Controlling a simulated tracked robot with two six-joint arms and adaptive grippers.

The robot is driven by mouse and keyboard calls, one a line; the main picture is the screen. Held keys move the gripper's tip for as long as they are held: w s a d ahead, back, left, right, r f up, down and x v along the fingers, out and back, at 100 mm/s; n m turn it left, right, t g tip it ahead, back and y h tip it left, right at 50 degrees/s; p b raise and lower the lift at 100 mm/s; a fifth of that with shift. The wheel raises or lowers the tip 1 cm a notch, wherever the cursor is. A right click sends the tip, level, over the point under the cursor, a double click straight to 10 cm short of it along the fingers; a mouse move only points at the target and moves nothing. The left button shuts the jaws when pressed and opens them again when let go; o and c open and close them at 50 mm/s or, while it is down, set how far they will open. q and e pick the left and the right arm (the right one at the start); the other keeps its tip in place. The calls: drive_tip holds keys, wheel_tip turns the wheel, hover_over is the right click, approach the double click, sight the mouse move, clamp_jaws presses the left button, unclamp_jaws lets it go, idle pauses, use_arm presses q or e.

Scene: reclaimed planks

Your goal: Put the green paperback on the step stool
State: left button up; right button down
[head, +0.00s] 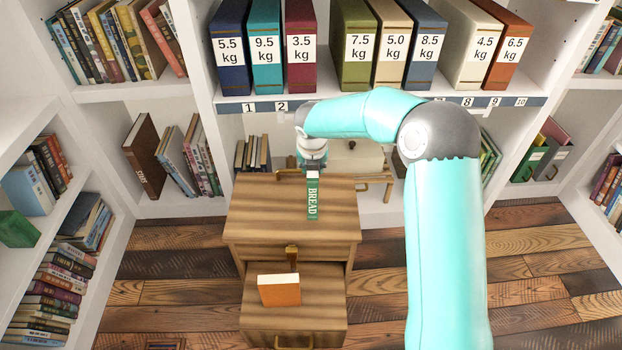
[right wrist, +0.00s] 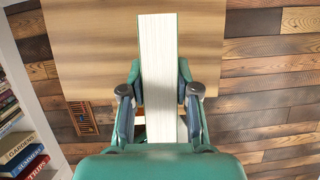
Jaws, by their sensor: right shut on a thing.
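The green paperback (head: 313,199), with BREAD on its spine, is held upright in my right gripper (head: 312,170). In the right wrist view, the two fingers of my right gripper (right wrist: 160,92) are shut on its sides, and its pale page block (right wrist: 158,50) shows between them. The book is over the upper top of a two-level brown wooden piece (head: 255,205), which looks like the step stool. The same wooden top shows in the right wrist view (right wrist: 90,50). I cannot tell whether the book touches it. My left gripper is not in view.
An orange book (head: 280,290) is on the lower wooden level (head: 325,310). White shelves (head: 165,205) with books and weight-labelled binders stand behind and at both sides. Around the gripper the upper wooden top is bare. Plank floor (head: 530,290) is open at the right.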

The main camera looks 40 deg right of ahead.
wheel_tip(320, 180, down, 4)
drive_tip(key=shift+r+b, duration=0.2)
drive_tip(key=shift+b, duration=0.25)
drive_tip(key=c, duration=0.8)
unclamp_jaws()
drive_tip(key=shift+c, duration=0.2)
drive_tip(key=shift+r, duration=0.1)
